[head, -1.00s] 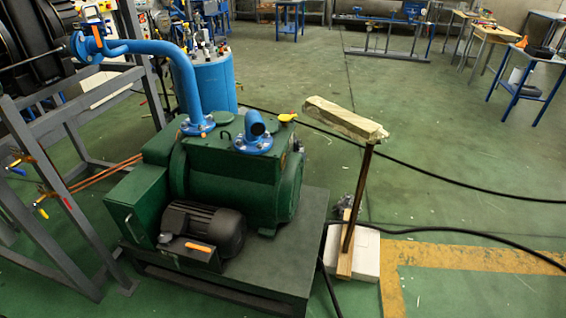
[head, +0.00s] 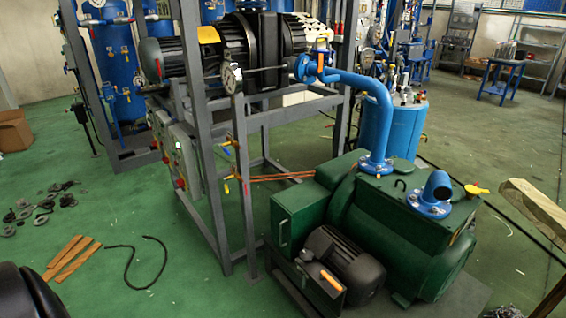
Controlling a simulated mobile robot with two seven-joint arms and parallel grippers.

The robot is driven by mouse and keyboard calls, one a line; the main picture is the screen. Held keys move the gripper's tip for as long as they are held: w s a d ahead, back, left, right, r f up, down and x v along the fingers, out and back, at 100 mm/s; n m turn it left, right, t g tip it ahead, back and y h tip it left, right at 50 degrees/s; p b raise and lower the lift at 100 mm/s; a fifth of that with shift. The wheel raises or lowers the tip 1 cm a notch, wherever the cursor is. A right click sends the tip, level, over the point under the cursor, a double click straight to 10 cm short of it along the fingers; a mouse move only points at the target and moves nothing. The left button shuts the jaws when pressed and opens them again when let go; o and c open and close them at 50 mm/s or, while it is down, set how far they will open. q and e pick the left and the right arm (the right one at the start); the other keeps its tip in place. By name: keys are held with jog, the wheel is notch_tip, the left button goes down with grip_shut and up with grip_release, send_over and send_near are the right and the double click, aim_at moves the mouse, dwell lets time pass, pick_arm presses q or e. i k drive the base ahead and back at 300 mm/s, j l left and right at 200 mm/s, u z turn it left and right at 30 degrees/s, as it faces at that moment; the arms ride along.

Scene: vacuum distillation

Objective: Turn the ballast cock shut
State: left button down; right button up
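The green vacuum pump (head: 385,225) stands on a dark base at the lower right. A small yellow handle (head: 476,189) sits on its top at the right, beside the blue elbow port (head: 432,195). An orange handle (head: 331,279) is at the front by the black motor (head: 345,262). Neither handle is labelled, so I cannot tell for certain which is the ballast cock; the yellow one on the pump body looks likely. Whether it is open or shut is too small to tell. Neither of my grippers is in view.
A grey steel frame (head: 216,190) with a gauge (head: 231,78) and small coloured valves stands left of the pump. A blue pipe (head: 375,110) rises behind it. Wooden strips (head: 72,258), a black cable (head: 150,262) and dark rings lie on the green floor at left. A wooden beam (head: 535,205) is at right.

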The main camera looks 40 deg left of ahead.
aim_at(225, 150)
jog(key=i+j+u, duration=0.15)
jog(key=j+u, duration=0.3)
jog(key=i+j+u, duration=0.15)
jog(key=u, duration=0.3)
jog(key=i+j+u, duration=0.25)
jog(key=u, duration=0.25)
jog(key=i+j, duration=0.05)
jog(key=j, duration=0.05)
